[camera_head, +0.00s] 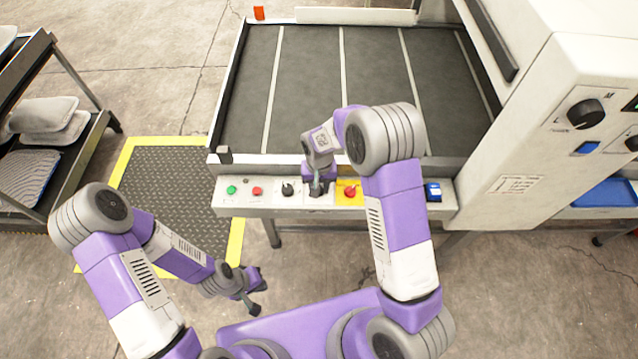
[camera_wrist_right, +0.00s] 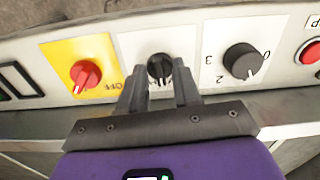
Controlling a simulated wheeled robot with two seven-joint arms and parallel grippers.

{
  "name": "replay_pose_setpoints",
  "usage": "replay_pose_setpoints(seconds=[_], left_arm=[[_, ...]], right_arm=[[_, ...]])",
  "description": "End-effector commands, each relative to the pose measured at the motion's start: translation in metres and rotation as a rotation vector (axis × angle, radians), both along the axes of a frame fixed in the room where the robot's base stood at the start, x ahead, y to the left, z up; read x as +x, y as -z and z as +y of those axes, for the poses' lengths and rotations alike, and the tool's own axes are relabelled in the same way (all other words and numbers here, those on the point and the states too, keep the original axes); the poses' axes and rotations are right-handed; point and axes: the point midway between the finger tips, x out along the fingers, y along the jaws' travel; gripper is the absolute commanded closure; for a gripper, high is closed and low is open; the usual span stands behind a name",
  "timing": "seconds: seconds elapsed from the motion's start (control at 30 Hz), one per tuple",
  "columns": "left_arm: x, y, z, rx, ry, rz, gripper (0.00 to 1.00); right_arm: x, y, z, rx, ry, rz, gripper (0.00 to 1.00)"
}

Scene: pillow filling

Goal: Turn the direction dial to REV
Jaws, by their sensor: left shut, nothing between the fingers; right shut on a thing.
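The direction dial (camera_wrist_right: 160,66) is a small black knob on a white plate in the right wrist view. Its label is hidden, so I cannot read its setting. My right gripper (camera_wrist_right: 162,82) is shut on it, a finger at each side. In the head view my right gripper (camera_head: 317,188) is at the front control panel (camera_head: 235,208) and hides the dial. My left gripper (camera_head: 252,292) is shut and empty, low in front of the panel, apart from everything.
A red knob on a yellow plate (camera_head: 350,191) and a black numbered knob (camera_head: 288,189) flank the dial closely. Red (camera_head: 257,191) and green (camera_head: 231,190) buttons are farther left. A conveyor belt (camera_head: 310,85) lies behind. A white machine (camera_head: 540,130) stands right, a rack (camera_head: 60,150) left.

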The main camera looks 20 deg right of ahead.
Motion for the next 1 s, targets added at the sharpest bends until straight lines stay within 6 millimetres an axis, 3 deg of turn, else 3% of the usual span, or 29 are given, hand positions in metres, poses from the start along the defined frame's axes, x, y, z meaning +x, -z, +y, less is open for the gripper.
replay_pose_setpoints(seconds=[0.5, 1.0], left_arm=[[0.0001, -0.0085, 0.0000, 0.000, 0.000, 0.000, 1.00], [0.0000, -0.0110, -0.0001, 0.000, 0.000, 0.000, 1.00]], right_arm=[[0.0001, -0.0004, 0.0000, 0.001, -0.448, 0.000, 0.98], [0.0001, 0.0000, -0.0001, 0.000, -0.635, 0.000, 0.98]])
